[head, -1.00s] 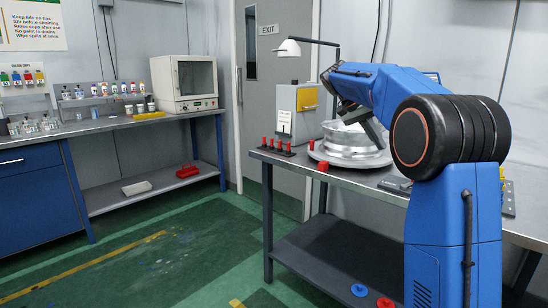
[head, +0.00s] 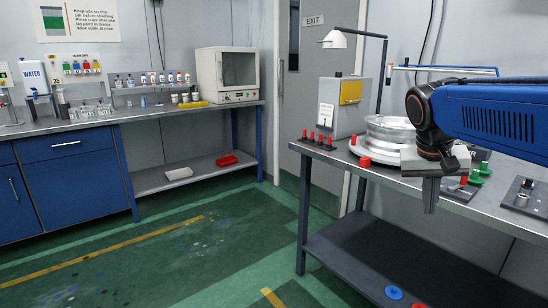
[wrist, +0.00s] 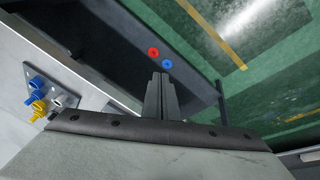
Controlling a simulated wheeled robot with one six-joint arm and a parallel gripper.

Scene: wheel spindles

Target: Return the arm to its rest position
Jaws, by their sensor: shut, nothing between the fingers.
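My gripper (head: 431,195) hangs from my blue arm at the right of the head view, pointing down in front of the steel workbench (head: 330,158). Its fingers are together with nothing between them. In the wrist view the closed fingers (wrist: 161,88) show at the centre, with the floor, the bench's lower shelf and part of the bench top beyond them. A silver wheel rim (head: 388,131) sits on a round base on the bench, left of my gripper and partly hidden by my wrist.
A lamp (head: 335,40) and a grey box (head: 345,100) stand behind. Blue (head: 393,292) and red discs lie low by the bench. The green floor at left is clear.

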